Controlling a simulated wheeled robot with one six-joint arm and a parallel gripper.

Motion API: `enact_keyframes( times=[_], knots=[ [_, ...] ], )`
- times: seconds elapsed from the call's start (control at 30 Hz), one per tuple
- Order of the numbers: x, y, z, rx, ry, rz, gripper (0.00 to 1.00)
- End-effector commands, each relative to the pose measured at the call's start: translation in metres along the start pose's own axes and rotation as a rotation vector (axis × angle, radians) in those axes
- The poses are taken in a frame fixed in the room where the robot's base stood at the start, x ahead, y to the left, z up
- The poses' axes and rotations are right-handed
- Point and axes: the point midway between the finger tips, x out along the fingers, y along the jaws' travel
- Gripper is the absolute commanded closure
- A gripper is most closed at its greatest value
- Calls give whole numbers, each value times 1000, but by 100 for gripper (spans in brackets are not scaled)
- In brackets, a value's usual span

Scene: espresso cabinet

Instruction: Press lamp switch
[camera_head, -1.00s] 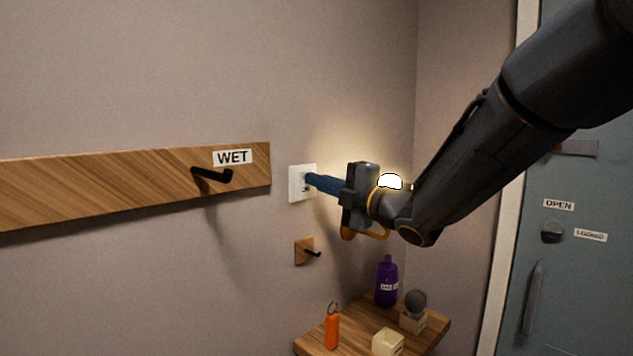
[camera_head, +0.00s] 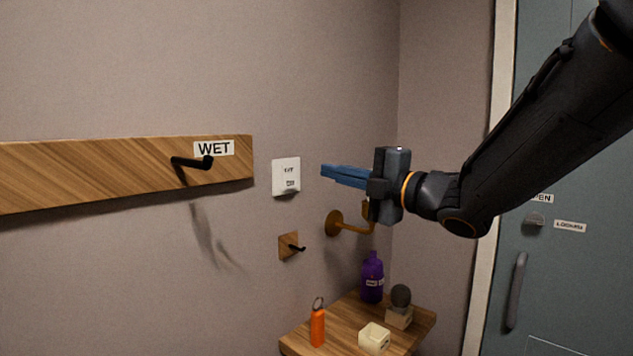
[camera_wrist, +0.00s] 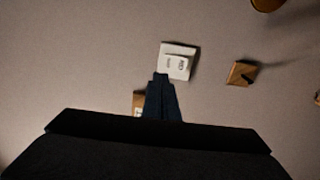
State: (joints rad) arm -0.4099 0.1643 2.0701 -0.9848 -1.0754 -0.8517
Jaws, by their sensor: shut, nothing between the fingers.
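The lamp switch is a white wall plate (camera_head: 286,176) with small dark lettering, to the right of the WET board. It also shows in the wrist view (camera_wrist: 179,60), just beyond my fingertips. My gripper (camera_head: 324,171) has its blue fingers shut and empty, pointing left at the plate with a gap between. The fingers also show in the wrist view (camera_wrist: 161,78). A brass wall lamp arm (camera_head: 350,226) sits below and behind my gripper; its upper part is hidden by the gripper. No glow shows on the wall around it.
A wooden board (camera_head: 100,174) with a black hook runs along the wall at left. A small wooden hook (camera_head: 289,245) is below the switch. A shelf (camera_head: 345,318) holds an orange keyring item (camera_head: 318,326), a purple bottle (camera_head: 372,278) and small boxes. A blue-grey door (camera_head: 570,270) is at right.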

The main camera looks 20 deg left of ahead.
Motion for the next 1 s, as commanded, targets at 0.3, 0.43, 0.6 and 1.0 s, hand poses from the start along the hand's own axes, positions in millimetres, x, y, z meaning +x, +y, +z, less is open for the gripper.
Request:
enact_keyframes(
  times=[0.3,0.43,0.6,1.0],
  knots=[
    [-35,7,0,0,-1,0,100],
    [-37,8,0,0,0,0,100],
    [-37,8,0,1,0,0,100],
    [-48,-6,25,69,-97,-32,100]
  ],
)
